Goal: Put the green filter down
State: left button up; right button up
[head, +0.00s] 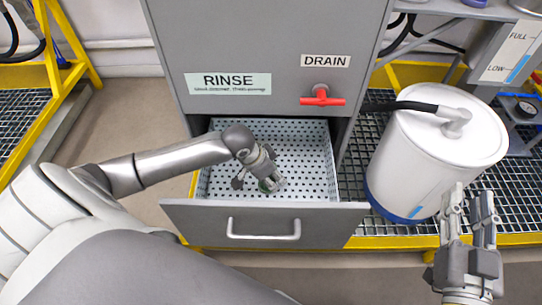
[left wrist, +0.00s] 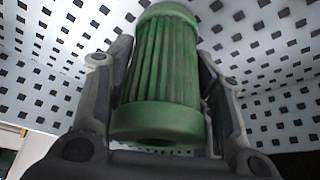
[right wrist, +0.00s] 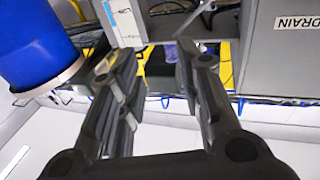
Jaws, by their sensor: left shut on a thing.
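The green filter (left wrist: 158,75) is a ribbed cylinder with smooth end caps, seen between the fingers of my left gripper (left wrist: 160,110) in the left wrist view. The left gripper is shut on it. In the head view the left gripper (head: 270,180) is down inside the open drawer (head: 310,150), and only a small dark green bit of the filter (head: 266,186) shows. The drawer has a white perforated bottom; whether the filter touches it I cannot tell. My right gripper (head: 468,215) is open and empty at the right; it also shows in the right wrist view (right wrist: 165,70).
The grey RINSE cabinet (head: 270,40) stands behind the drawer, with a red DRAIN valve handle (head: 322,100). A white drum (head: 430,160) with a black hose stands right of the drawer on a yellow-edged grating. The drawer front has a handle (head: 263,230).

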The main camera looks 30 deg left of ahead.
pick_arm(q)
jog(key=shift+f, duration=0.45)
pick_arm(e)
notch_tip(320, 180, up, 2)
jog(key=shift+s+a+t, duration=0.1)
jog(key=shift+t, duration=0.5)
pick_arm(q)
jog(key=shift+f, duration=0.1)
pick_arm(e)
jog(key=shift+f, duration=0.15)
pick_arm(q)
jog(key=o, duration=1)
